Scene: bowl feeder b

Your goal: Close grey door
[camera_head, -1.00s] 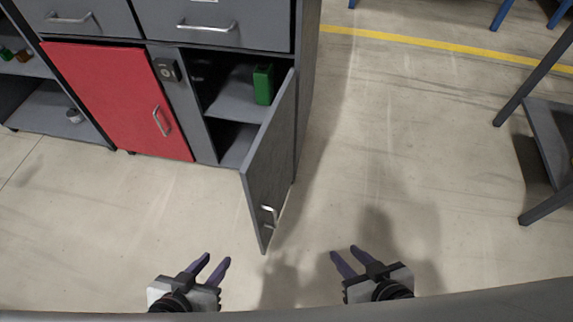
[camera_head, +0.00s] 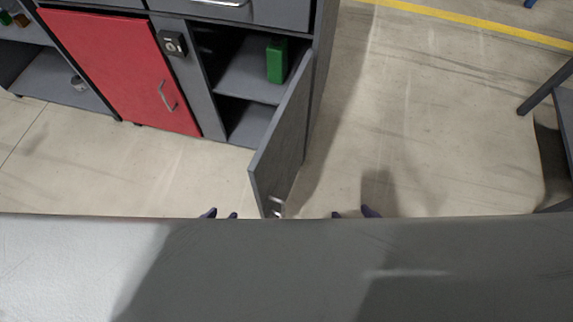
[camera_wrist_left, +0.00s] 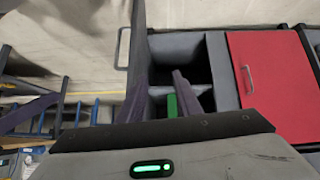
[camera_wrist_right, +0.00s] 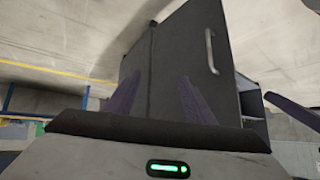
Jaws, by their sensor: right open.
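The grey door (camera_head: 282,140) stands swung open from the cabinet's right compartment. Its handle (camera_head: 275,207) is near the free edge. In the right wrist view the door (camera_wrist_right: 178,70) and its upright handle (camera_wrist_right: 211,52) are ahead of the fingers. My left gripper (camera_head: 219,213) is open and empty, left of the door's free edge. My right gripper (camera_head: 352,213) is open and empty, right of that edge. In the head view only their purple fingertips show; the rest is hidden behind a grey surface. Neither gripper appears to touch the door.
The red door (camera_head: 125,70) beside it is shut. A green container (camera_head: 277,60) stands on the shelf inside the open compartment. A dark table frame (camera_head: 548,90) is at the far right. The floor right of the cabinet is clear.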

